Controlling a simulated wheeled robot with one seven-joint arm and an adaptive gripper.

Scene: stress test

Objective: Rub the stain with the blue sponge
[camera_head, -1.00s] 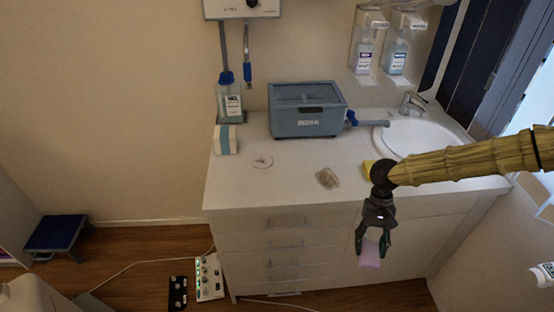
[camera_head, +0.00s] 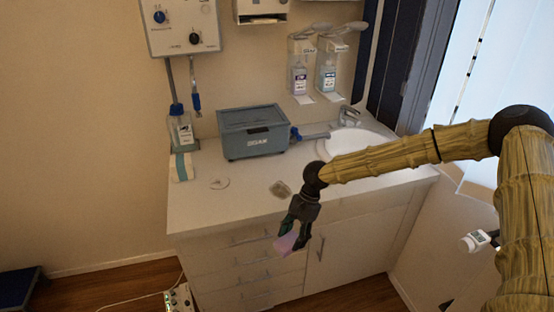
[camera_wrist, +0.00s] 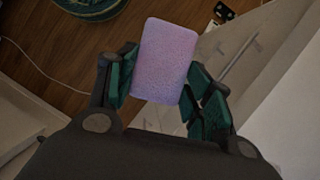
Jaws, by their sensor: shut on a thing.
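My gripper (camera_head: 293,232) is shut on a pinkish-lavender sponge (camera_head: 285,244), held in front of the counter's drawers, below the top's front edge. In the wrist view the sponge (camera_wrist: 166,60) sits between the two green-padded fingers (camera_wrist: 160,82). It looks lavender rather than blue. A greyish-brown patch (camera_head: 280,189), which may be the stain, lies on the countertop (camera_head: 235,205), behind and left of my gripper. A small, pale round mark or flat item (camera_head: 219,183) lies further left. I cannot tell for sure which is the stain.
A blue-grey box (camera_head: 253,133) stands at the counter's back, with a sink (camera_head: 355,141) to its right. A bottle (camera_head: 181,130) and a white-and-blue block (camera_head: 181,167) are at the left. Dispensers (camera_head: 300,75) hang on the wall. The counter's front left is clear.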

